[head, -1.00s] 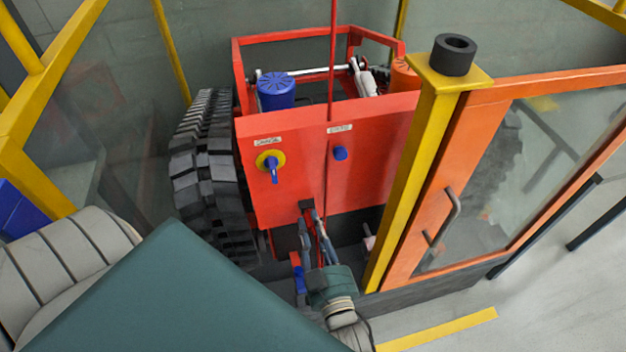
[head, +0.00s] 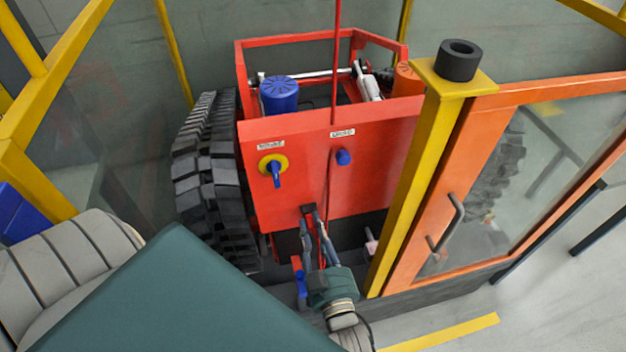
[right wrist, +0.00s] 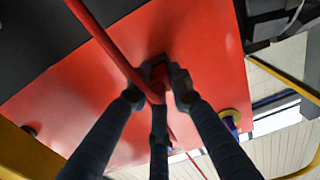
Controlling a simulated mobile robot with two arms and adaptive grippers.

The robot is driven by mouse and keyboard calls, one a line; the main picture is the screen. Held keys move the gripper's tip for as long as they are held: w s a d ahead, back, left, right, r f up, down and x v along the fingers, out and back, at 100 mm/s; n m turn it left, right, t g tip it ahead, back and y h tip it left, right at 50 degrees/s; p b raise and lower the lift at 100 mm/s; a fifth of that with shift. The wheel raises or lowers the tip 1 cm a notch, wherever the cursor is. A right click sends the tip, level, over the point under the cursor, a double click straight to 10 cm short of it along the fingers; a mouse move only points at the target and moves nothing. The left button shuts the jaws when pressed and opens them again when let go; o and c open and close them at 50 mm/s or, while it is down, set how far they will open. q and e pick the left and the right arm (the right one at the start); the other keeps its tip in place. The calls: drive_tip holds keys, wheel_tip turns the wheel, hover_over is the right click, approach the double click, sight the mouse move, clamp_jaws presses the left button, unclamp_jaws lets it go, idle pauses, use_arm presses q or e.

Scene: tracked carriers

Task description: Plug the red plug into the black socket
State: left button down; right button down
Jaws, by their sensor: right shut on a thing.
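The black socket (head: 307,209) sits low on the front panel of the red carrier (head: 225,200). My right gripper (head: 314,217) is at the socket, its fingertips close to the panel. In the right wrist view my right gripper (right wrist: 163,82) is shut on the red plug (right wrist: 159,73), which faces the dark socket (right wrist: 157,60) directly in front of it. The fingers hide part of the plug, and I cannot tell how deep it sits. A red cable (right wrist: 105,40) runs down to the plug. My left gripper is not in view.
A blue knob on a yellow disc (head: 276,169) and a blue button (head: 343,157) are on the panel. A yellow post (head: 415,190) and an orange-framed glass door (head: 440,215) stand close to the right of my right arm. Black track (head: 212,180) lies left.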

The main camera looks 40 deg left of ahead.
drive_tip(key=shift+v, duration=0.8)
drive_tip(key=shift+w+a+f, duration=0.1)
drive_tip(key=shift+w+a, duration=0.2)
drive_tip(key=shift+a, duration=0.1)
idle(1.5)
drive_tip(key=shift+w+a, duration=0.3)
drive_tip(key=shift+r, duration=0.2)
drive_tip(key=c, duration=1.6)
unclamp_jaws()
drive_tip(key=shift+c, duration=0.2)
drive_tip(key=shift+o, duration=0.8)
drive_tip(key=shift+w+a+f, duration=0.15)
drive_tip(key=shift+a, duration=0.05)
drive_tip(key=v, duration=1.2)
